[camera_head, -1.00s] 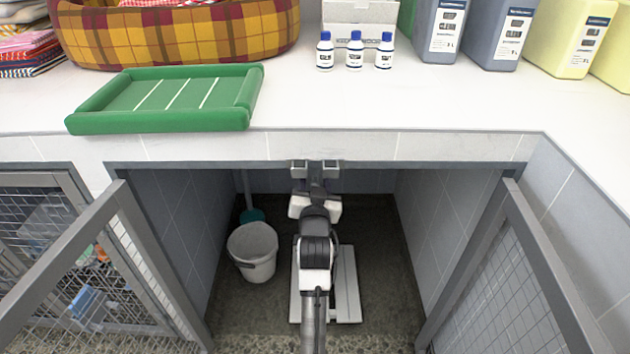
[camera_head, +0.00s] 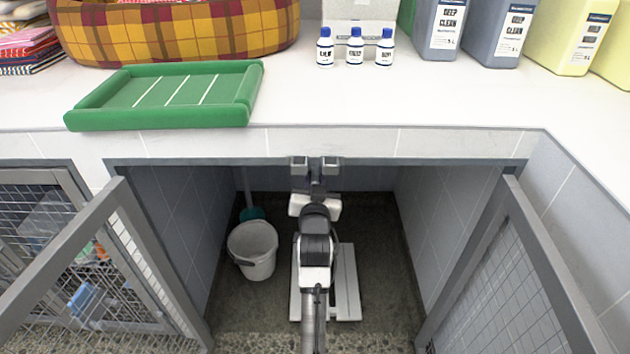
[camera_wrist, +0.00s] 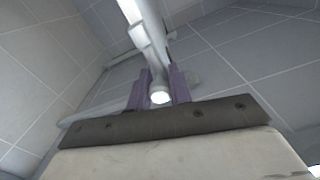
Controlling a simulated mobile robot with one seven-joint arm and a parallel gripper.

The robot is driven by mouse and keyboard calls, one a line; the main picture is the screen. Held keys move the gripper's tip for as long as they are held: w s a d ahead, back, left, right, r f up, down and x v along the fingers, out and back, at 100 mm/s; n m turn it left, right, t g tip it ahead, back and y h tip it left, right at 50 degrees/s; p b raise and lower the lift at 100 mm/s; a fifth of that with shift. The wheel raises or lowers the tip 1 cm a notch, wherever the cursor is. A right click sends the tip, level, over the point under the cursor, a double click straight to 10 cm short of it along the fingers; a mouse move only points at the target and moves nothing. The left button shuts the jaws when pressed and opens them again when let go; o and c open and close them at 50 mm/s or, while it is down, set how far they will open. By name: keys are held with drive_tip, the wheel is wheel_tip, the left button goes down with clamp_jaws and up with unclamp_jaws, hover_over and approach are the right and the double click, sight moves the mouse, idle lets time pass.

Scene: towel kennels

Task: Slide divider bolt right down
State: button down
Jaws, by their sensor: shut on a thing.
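In the wrist view, the two purple-grey fingers of my gripper (camera_wrist: 160,90) are closed around a pale round knob (camera_wrist: 160,97), which looks like the handle of the divider bolt. A white bar (camera_wrist: 148,28) runs up and away just beyond the fingers; I cannot tell how it joins the knob. In the head view, my gripper (camera_head: 316,165) is at the back of the open kennel, just under the counter's front edge. The bolt cannot be made out there, and its position along its travel cannot be read.
Open mesh doors stand at the left (camera_head: 75,260) and right (camera_head: 520,270) of the kennel. A white bucket (camera_head: 253,250) stands on the floor left of my arm. The counter (camera_head: 330,110) above holds a green tray (camera_head: 170,95), small bottles (camera_head: 355,50) and a plaid bed (camera_head: 180,30).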

wheel_tip(320, 180, down, 3)
drive_tip(key=shift+f+b, duration=0.1)
drive_tip(key=shift+b, duration=0.45)
drive_tip(key=c, duration=1.3)
unclamp_jaws()
drive_tip(key=s+b, duration=0.1)
drive_tip(key=s, duration=1.3)
drive_tip(key=shift+b, duration=0.4)
drive_tip(key=shift+w, duration=0.1)
